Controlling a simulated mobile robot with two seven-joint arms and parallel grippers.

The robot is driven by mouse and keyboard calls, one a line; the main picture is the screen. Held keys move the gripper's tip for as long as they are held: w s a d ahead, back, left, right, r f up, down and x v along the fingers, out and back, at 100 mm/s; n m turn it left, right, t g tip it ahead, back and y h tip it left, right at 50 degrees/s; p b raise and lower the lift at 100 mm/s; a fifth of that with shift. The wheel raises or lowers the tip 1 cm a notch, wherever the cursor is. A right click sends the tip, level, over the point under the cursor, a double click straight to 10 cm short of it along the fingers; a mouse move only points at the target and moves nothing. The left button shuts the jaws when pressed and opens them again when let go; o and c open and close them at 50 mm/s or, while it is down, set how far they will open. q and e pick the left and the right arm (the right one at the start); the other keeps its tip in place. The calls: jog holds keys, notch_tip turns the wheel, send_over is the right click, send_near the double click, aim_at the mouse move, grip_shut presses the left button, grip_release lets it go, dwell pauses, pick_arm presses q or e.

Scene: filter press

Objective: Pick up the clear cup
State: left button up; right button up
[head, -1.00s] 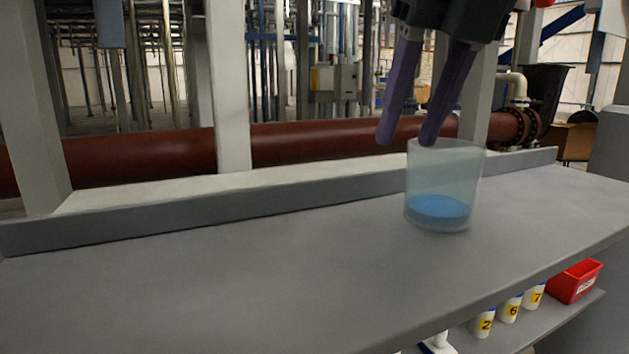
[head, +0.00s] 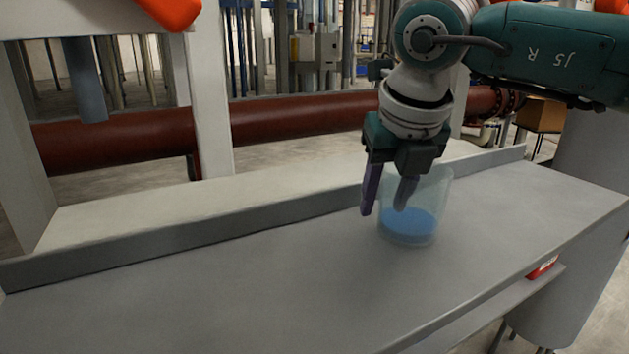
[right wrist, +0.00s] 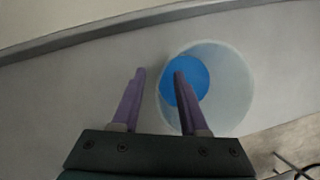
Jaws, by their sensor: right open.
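The clear cup (head: 432,204) stands upright on the grey bench, with blue contents at its bottom. It also shows in the right wrist view (right wrist: 232,92), right of centre. My right gripper (head: 383,210) points down at the cup's left side, its two purple fingers apart and nothing gripped. In the right wrist view the gripper (right wrist: 160,74) has its left finger outside the cup's left wall and its right finger overlapping the cup's opening and the blue contents. The fingers appear to straddle the left wall; whether they touch it I cannot tell. My left gripper is not in view.
The grey bench top (head: 200,290) is clear to the left of the cup. A low raised edge (head: 190,228) runs along its back. A lower shelf in front holds a red container (head: 543,267). A dark red pipe (head: 290,118) runs behind the bench.

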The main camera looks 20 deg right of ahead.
jog(key=shift+f, duration=0.2)
grip_shut()
dwell(0.5)
